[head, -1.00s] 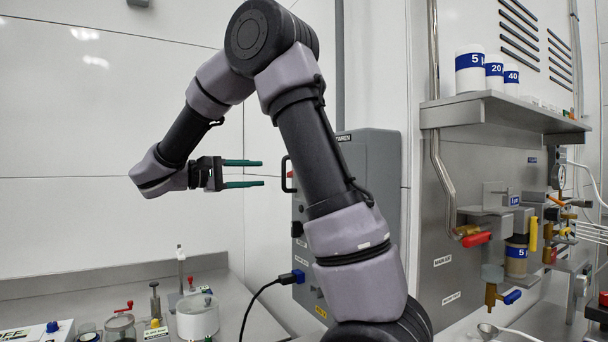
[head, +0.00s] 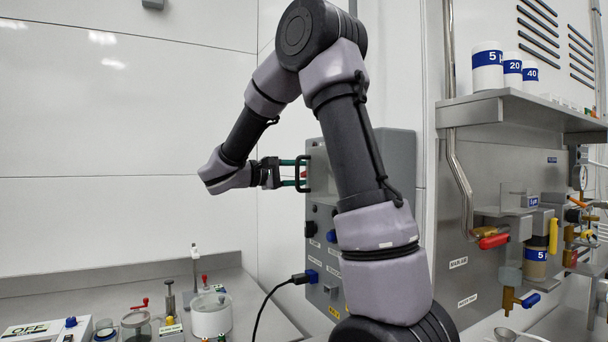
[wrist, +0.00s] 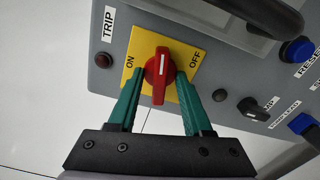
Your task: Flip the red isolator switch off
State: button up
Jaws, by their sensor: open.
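The red isolator switch (wrist: 160,72) shows in the wrist view as a red rotary knob on a yellow plate (wrist: 145,45) marked ON at left and OFF at right. The white line on its handle points up between the two labels, close to upright in the picture. My gripper (wrist: 155,78) is open, with one green finger on each side of the knob's handle. I cannot tell whether the fingers touch it.
A black handle (wrist: 265,12) juts out above right of the switch. A black cable (head: 272,292) plugs into the box. Bench jars (head: 210,315) stand below left.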

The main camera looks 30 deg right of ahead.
grip_shut()
jog(key=shift+m, duration=1.5)
grip_release()
jog(key=shift+a, duration=0.1)
jog(key=a, duration=1)
jog(key=shift+s+a, duration=0.2)
jog(key=shift+a, duration=0.15)
